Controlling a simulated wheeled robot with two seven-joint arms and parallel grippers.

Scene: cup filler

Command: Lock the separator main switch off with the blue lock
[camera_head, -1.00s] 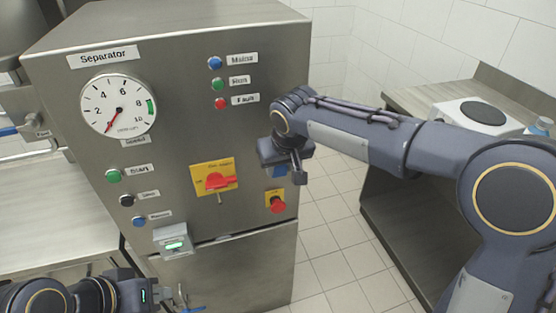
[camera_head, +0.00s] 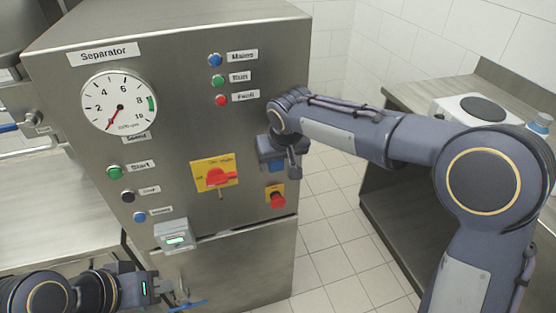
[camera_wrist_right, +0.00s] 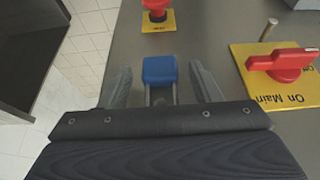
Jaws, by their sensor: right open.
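The blue lock (camera_head: 277,167) is at the right side of the separator front, partly hidden by my right gripper (camera_head: 284,160). In the right wrist view the blue lock (camera_wrist_right: 160,70) shows between the open fingers of my right gripper (camera_wrist_right: 162,88), with a gap on each side. The main switch (camera_head: 215,177) is a red rotary handle on a yellow plate, lying roughly across it; it also shows in the right wrist view (camera_wrist_right: 283,65). A small peg (camera_wrist_right: 268,30) stands beside it. My left gripper (camera_head: 175,291) is low at the left; its fingers are unclear.
A red stop button (camera_head: 277,200) on a yellow plate sits just below my right gripper. A side table (camera_head: 415,100) with a round-topped device stands at the right.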

